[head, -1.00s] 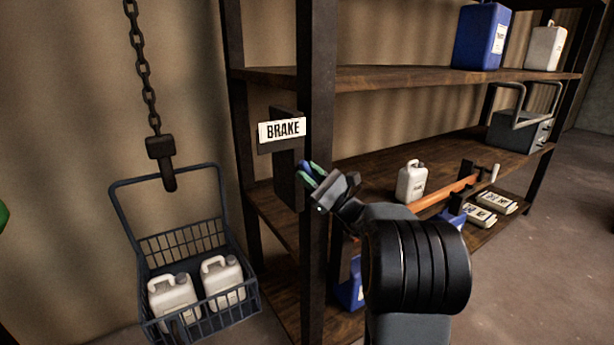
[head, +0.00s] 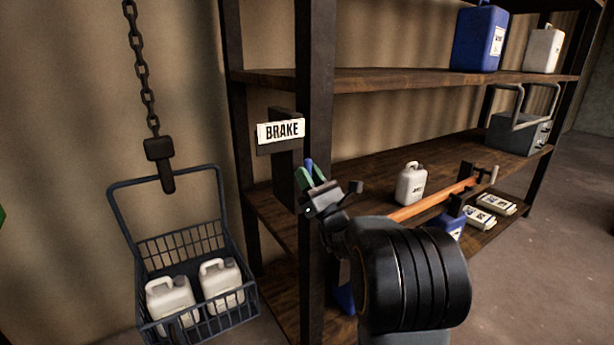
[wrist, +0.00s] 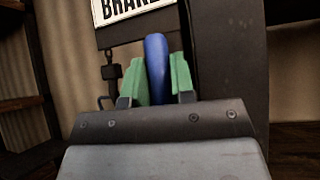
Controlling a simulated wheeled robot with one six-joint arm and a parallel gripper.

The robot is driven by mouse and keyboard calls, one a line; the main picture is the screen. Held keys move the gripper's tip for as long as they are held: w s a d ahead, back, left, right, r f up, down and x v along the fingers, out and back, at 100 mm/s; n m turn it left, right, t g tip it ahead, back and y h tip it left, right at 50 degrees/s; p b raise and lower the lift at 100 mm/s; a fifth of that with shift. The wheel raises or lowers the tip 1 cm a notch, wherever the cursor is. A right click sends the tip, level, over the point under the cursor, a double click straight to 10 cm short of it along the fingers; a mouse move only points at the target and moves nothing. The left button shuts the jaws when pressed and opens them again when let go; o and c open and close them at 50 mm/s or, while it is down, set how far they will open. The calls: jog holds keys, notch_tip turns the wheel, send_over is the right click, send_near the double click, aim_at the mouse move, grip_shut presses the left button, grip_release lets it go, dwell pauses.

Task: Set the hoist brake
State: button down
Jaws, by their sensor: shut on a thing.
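The hoist brake is a dark bracket on the shelf post with a white BRAKE sign (head: 282,131); the sign also shows at the top of the wrist view (wrist: 130,8). Its blue lever (wrist: 157,68) stands between the green fingers of my gripper (wrist: 160,85), which is shut on it. In the head view my gripper (head: 311,178) is just below and right of the sign, and the blue lever tip (head: 309,165) shows between the fingers. The lever's lower end and pivot are hidden. A hoist chain (head: 142,75) with a hook block (head: 159,160) hangs at the left.
A dark basket (head: 186,240) with two white jugs hangs under the chain. The dark shelf post (head: 317,100) stands close to my gripper.

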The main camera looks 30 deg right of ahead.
jog(key=shift+f, duration=0.2)
jog(key=c, duration=1)
grip_release()
jog(key=shift+r, duration=0.1)
jog(key=shift+o, duration=0.2)
jog(key=b+v, duration=0.3)
jog(key=v, duration=1.1)
jog(key=shift+w, duration=0.1)
